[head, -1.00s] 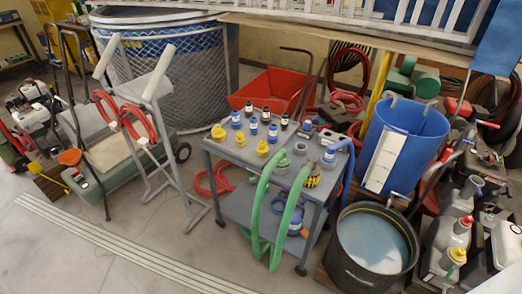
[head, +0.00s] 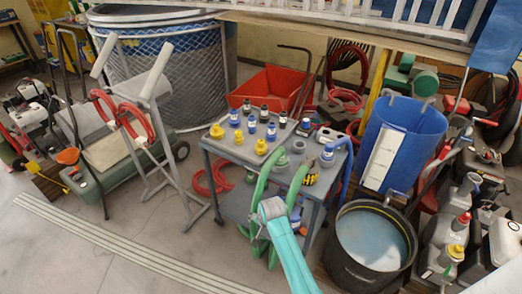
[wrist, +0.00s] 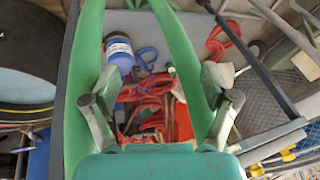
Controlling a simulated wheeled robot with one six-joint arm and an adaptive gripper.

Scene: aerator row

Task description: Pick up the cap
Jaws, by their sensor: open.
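Several small capped fittings stand on the grey cart (head: 232,152). Some are yellow, such as the yellow cap (head: 261,147), and others are blue with white or black, such as the blue cap (head: 271,131). I cannot tell which one is the task's cap. My gripper (head: 270,208) is in front of the cart, low by the green hoses. In the wrist view my gripper (wrist: 160,100) is open with nothing between its fingers. The green hoses (wrist: 88,60) run close beside its fingers. No cap on the cart top can be made out in the wrist view.
A blue-labelled bottle (wrist: 120,50) and red hoses (wrist: 150,95) lie beyond the fingers. A black tub (head: 345,255) stands right of the cart, a grey hand truck (head: 160,150) left. A blue bin (head: 403,140) is behind.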

